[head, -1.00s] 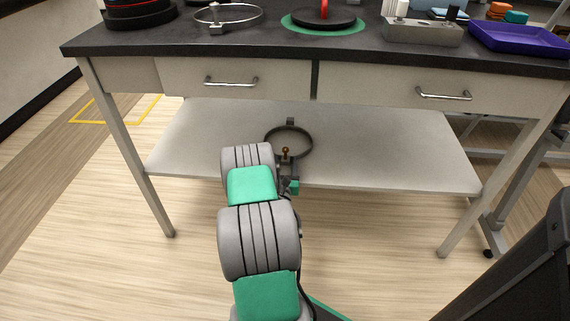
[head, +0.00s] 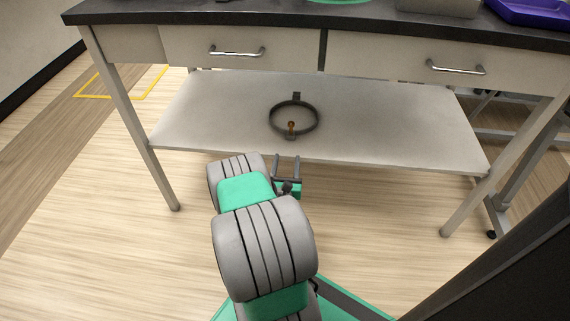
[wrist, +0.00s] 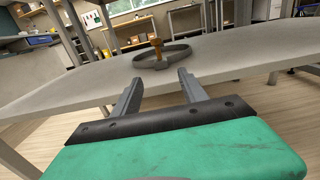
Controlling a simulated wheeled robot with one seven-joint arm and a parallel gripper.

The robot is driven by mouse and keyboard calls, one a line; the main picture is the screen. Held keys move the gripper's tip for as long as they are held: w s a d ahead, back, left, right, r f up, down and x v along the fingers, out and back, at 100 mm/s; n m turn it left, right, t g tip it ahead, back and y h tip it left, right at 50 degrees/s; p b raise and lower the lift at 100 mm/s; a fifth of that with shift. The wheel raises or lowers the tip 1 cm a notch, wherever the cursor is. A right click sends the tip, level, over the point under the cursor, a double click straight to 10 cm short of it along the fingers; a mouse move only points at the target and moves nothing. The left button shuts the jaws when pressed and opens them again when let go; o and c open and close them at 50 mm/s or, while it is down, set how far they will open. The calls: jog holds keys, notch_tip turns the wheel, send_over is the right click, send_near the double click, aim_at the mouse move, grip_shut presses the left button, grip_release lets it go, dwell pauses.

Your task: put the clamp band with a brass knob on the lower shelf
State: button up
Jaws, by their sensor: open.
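The clamp band (head: 272,116) is a dark ring with a brass knob (head: 291,125) on its near side. It lies flat on the lower shelf (head: 220,115) of the bench, around the middle. In the wrist view the clamp band (wrist: 178,53) and its upright brass knob (wrist: 156,46) show just beyond the fingers. My gripper (head: 287,158) is open and empty. It is just in front of the shelf's near edge, apart from the band. In the wrist view the gap between the fingertips (wrist: 159,78) is clear.
Two drawers with metal handles (head: 237,52) hang above the shelf, under the dark bench top (head: 200,17). A purple tray (head: 530,12) sits on top at the right. The shelf is bare around the band. Bench legs (head: 132,130) stand at both sides.

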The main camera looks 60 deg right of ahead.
jog(key=w+r+m+g+y, duration=0.2)
jog(key=w+r+m+g, duration=0.3)
jog(key=m, duration=1)
jog(key=w+a+r+m+t+y, duration=0.1)
jog(key=w+a+m+y, duration=0.2)
jog(key=a, duration=0.6)
jog(key=w+a+r+m+y, duration=0.1)
jog(key=w+a+m+y, duration=0.3)
jog(key=a, duration=0.5)
jog(key=s+a+r+g+y, duration=0.15)
jog(key=s+a, duration=0.25)
jog(key=a, duration=0.4)
jog(key=s+a+r+m+y, duration=0.1)
jog(key=s+a+r+y, duration=0.15)
jog(key=a, duration=0.55)
jog(key=s+a+r+g+y, duration=0.1)
jog(key=s+a+y, duration=0.25)
jog(key=a, duration=0.45)
notch_tip(320, 180, up, 41)
jog(key=w+t+p, duration=0.1)
jog(key=p, duration=3.7)
jog(key=shift+w+a, duration=0.15)
jog(key=shift+w, duration=0.05)
jog(key=shift+t+h, duration=0.25)
